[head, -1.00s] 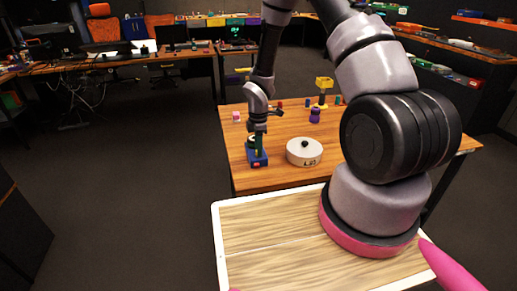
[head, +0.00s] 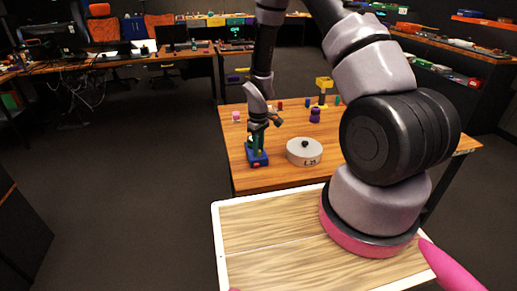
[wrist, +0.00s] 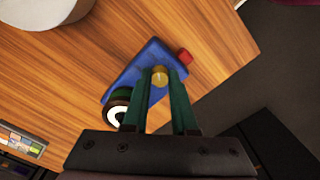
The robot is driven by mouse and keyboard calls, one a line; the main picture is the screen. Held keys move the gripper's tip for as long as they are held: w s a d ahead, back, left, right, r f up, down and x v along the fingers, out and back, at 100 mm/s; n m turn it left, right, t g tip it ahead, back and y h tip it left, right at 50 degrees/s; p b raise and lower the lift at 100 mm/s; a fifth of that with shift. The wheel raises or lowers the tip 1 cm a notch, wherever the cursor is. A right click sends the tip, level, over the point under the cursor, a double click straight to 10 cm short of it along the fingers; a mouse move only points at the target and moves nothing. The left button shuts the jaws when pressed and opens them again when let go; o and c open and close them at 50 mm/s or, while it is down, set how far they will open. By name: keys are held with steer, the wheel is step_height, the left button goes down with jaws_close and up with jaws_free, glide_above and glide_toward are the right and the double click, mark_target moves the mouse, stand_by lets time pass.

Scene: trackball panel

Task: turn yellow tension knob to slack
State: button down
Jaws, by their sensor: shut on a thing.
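The blue trackball panel (head: 257,159) stands on the wooden table near its front left edge. In the wrist view the blue panel (wrist: 139,72) carries a small yellow tension knob (wrist: 159,77), with a red part (wrist: 184,57) at its end. A round black-and-white part (wrist: 118,113) shows at its other side, partly behind a finger. My gripper (wrist: 160,74) has its two green fingers on either side of the yellow knob and is shut on it. In the head view my gripper (head: 257,150) points down at the panel; the yellow knob is too small to make out there.
A round white tin (head: 304,153) with a black knob stands close to the right of the panel. A purple piece (head: 315,115), a yellow stand (head: 323,90) and a pink cube (head: 236,115) are farther back. The table's front left corner is clear.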

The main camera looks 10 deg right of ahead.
steer(key=m, duration=0.5)
steer(key=shift+m, duration=0.3)
steer(key=m, duration=0.4)
steer(key=shift+m, duration=0.4)
steer(key=c, duration=0.7)
jaws_free()
step_height(320, 180, up, 11)
steer(key=shift+f, duration=0.1)
